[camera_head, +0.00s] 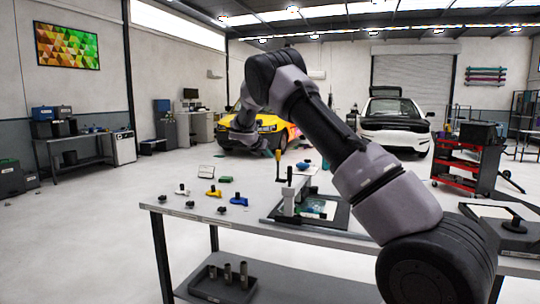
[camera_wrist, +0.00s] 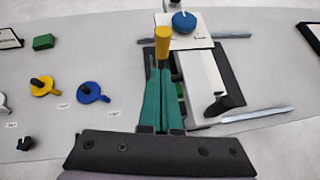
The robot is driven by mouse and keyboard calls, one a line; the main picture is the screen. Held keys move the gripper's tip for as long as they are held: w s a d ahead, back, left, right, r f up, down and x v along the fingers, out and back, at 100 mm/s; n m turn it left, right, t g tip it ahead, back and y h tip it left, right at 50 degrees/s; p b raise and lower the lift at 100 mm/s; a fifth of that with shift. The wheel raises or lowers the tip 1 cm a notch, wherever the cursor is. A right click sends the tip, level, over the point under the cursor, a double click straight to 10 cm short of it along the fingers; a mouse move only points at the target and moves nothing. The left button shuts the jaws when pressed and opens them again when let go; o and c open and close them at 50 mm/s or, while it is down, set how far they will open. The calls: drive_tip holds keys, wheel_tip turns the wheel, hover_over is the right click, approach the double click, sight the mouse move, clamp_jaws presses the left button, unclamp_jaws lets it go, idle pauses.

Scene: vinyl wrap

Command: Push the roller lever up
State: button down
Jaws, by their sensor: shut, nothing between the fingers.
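The roller machine (camera_head: 287,199) has a pale grey body on a black base at the table's right part. Its lever (camera_head: 282,153) has a yellow handle and stands roughly upright. In the wrist view the yellow handle (camera_wrist: 162,42) shows just beyond my fingertips, and its lower part is hidden behind them. The machine's pale body (camera_wrist: 204,78) runs to the right of the fingers. My gripper (camera_wrist: 162,74) has teal fingers that are together and empty, pointing at the lever. In the head view my gripper (camera_head: 268,153) is just left of the handle; contact cannot be told.
Yellow (camera_head: 213,191) and blue (camera_head: 239,200) tools and a green block (camera_head: 226,179) lie left of the machine. A white sheet with a blue round object (camera_wrist: 184,21) is beyond the lever. A black tray (camera_head: 208,289) sits on the lower shelf.

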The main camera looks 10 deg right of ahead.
drive_tip(key=w+r+v, duration=0.1)
drive_tip(key=v, duration=0.8)
drive_tip(key=shift+s+r, duration=0.2)
drive_tip(key=shift+r, duration=0.25)
drive_tip(key=s+d+r+m+g+y, duration=0.1)
drive_tip(key=s+d+r+m+y, duration=0.15)
drive_tip(key=s+d+m, duration=0.35)
drive_tip(key=s+d+r+m+g+y, duration=0.1)
drive_tip(key=s+d+r+m, duration=0.25)
drive_tip(key=s, duration=0.55)
drive_tip(key=s+d+r+m+g+y, duration=0.1)
drive_tip(key=s+d+r+m, duration=0.2)
drive_tip(key=s+m, duration=0.35)
drive_tip(key=s+a+f+m+t+y, duration=0.1)
drive_tip(key=s+m+y, duration=0.3)
drive_tip(key=s+m, duration=1.1)
drive_tip(key=s+a, duration=0.1)
drive_tip(key=s, duration=1.2)
drive_tip(key=shift+s+m+t+y, duration=0.3)
drive_tip(key=shift+s+y, duration=0.05)
drive_tip(key=shift+s, duration=0.05)
